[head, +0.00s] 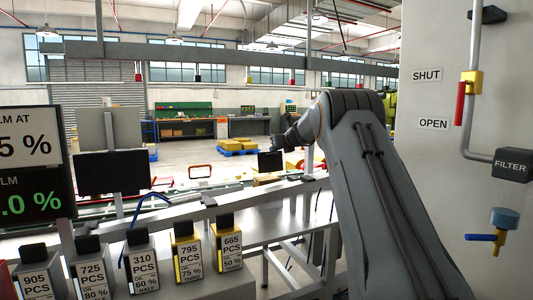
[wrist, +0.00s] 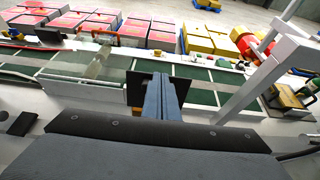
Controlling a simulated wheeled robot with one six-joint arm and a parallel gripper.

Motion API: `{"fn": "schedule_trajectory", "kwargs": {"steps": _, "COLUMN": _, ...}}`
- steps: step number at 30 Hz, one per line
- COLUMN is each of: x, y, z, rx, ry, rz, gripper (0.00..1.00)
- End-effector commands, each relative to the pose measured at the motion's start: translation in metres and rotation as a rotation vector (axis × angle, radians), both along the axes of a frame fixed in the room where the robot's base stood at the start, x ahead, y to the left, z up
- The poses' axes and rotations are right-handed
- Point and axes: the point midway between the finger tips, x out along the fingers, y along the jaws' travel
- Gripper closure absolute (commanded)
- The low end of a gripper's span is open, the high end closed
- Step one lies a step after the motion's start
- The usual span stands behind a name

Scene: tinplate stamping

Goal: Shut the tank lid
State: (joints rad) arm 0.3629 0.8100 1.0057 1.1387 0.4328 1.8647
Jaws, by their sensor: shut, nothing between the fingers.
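I cannot make out a tank or its lid in either view. In the wrist view, my gripper (wrist: 162,84) reaches out from the dark mount at the bottom. Its two blue-grey fingers lie together, shut, with nothing held between them. Beyond the fingertips is a green conveyor with pale frames, and I see no contact with it. In the head view, my arm bends over at the middle right, and its far end points left; the fingers are too small or hidden to tell there.
A grey panel at right carries a red-handled yellow valve (head: 467,97) beside SHUT and OPEN labels, a FILTER box (head: 512,165) and a blue-handled valve (head: 480,237). Several labelled bottles (head: 188,256) stand at front left beside a percentage display (head: 38,160). Red boxes (wrist: 85,28) lie beyond the conveyor (wrist: 215,75).

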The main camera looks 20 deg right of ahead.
Motion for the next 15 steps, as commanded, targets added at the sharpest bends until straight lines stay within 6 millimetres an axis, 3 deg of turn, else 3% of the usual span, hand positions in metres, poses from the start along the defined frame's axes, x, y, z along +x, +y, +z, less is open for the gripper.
{"fn": "schedule_trajectory", "kwargs": {"steps": 6, "x": 0.014, "y": 0.001, "z": 0.009, "rx": 0.0, "ry": -0.001, "rz": 0.0, "gripper": 1.0}}
{"fn": "schedule_trajectory", "kwargs": {"steps": 15, "x": 0.018, "y": 0.017, "z": 0.004, "rx": 0.001, "ry": 0.0, "rz": 0.016, "gripper": 1.0}}
